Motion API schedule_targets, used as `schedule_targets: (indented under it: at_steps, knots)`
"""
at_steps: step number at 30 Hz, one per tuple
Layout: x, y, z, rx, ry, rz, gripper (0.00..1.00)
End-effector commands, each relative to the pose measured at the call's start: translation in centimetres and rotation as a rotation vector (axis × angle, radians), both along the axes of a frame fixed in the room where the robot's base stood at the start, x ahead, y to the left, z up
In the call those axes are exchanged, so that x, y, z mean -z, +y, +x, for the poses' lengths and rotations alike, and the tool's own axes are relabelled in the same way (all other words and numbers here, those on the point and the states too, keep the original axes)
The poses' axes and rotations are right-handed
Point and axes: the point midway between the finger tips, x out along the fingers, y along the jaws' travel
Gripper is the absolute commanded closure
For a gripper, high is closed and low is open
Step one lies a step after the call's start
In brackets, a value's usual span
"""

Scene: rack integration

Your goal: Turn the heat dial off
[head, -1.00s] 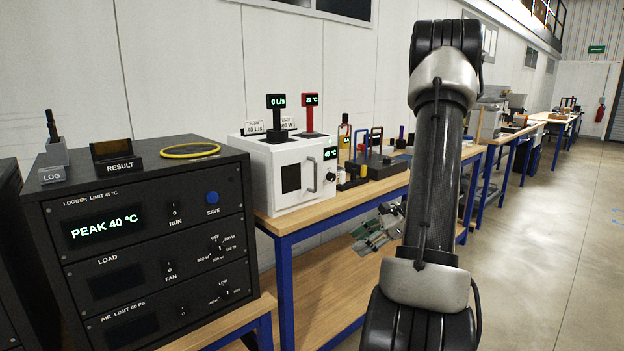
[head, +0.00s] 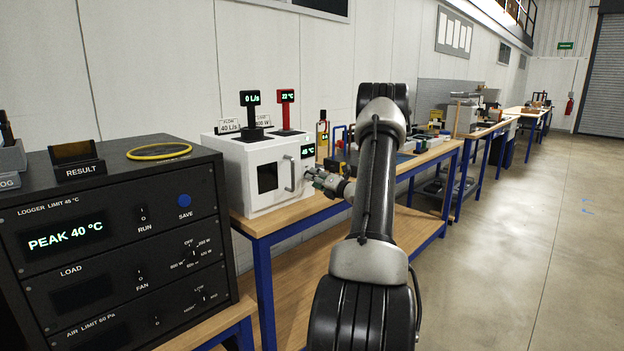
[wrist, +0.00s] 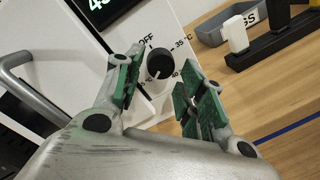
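The heat dial (wrist: 160,64) is a round black knob on the white front of the oven box (head: 235,180), with OFF and 35 °C printed around it. In the wrist view it shows between the tips of my gripper (wrist: 161,74). The green-padded fingers are apart, one on each side of the dial; contact is not clear. The oven's display (head: 308,151) reads 45 °C. In the head view my gripper (head: 326,182) is at the oven's right front, and it hides the dial there.
The oven's door handle (wrist: 22,72) is left of my gripper. A grey bin (wrist: 212,33) and a black stand with a white peg (wrist: 237,34) are on the wooden bench (wrist: 290,95) to the right. The logger rack (head: 110,230) stands at the left.

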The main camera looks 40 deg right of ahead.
Motion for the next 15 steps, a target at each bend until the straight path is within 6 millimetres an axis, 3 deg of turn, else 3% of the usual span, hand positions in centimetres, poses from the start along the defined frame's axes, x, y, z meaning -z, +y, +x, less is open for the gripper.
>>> schedule_targets:
  at_steps: [6, 14, 15]
  knots:
    - [0.0, 0.0, 2.2, 0.0, 0.0, -0.002, 0.6]
    - [0.0, 0.0, 2.4, 0.0, 0.0, -0.002, 0.6]
    - [0.0, 0.0, 2.4, 0.0, 0.0, -0.002, 0.64]
